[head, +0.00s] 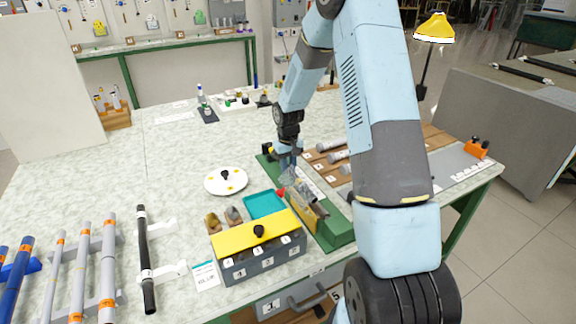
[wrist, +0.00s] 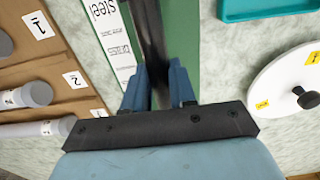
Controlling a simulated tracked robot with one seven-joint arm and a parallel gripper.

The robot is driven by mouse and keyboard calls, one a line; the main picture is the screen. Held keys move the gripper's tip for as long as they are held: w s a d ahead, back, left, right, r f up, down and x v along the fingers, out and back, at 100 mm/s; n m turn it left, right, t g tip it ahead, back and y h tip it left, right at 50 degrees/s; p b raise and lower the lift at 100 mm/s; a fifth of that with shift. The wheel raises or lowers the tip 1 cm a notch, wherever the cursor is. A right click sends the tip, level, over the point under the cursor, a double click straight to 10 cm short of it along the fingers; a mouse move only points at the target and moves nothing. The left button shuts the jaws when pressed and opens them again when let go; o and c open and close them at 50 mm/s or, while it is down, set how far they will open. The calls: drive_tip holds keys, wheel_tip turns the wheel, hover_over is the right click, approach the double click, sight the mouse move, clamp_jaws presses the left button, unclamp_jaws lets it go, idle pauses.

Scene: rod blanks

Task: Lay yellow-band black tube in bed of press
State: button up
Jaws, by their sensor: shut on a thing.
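A black tube (head: 146,258) with a pale band lies on white supports at the left of the table in the head view. I cannot tell the band's colour for sure. The press (head: 338,228) has a long green base, a clear part above it and a yellow part at its front side. My gripper (head: 288,153) is over the far end of this base. In the wrist view my gripper (wrist: 158,88) is shut on a dark, long thing (wrist: 149,30) that runs along above the green base (wrist: 186,45). Its far end is out of the wrist view, and no band shows on it.
A grey box with a yellow lid (head: 240,236), a teal tray (head: 264,204) and a white round plate (head: 226,181) stand left of the press. A wooden rack (wrist: 60,95) with numbered grey rods lies on its other side. Blue and grey tubes fill the near left.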

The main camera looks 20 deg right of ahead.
drive_tip(key=shift+f, duration=0.65)
idle(0.4)
drive_tip(key=o, duration=0.9)
drive_tip(key=shift+r, duration=6.85)
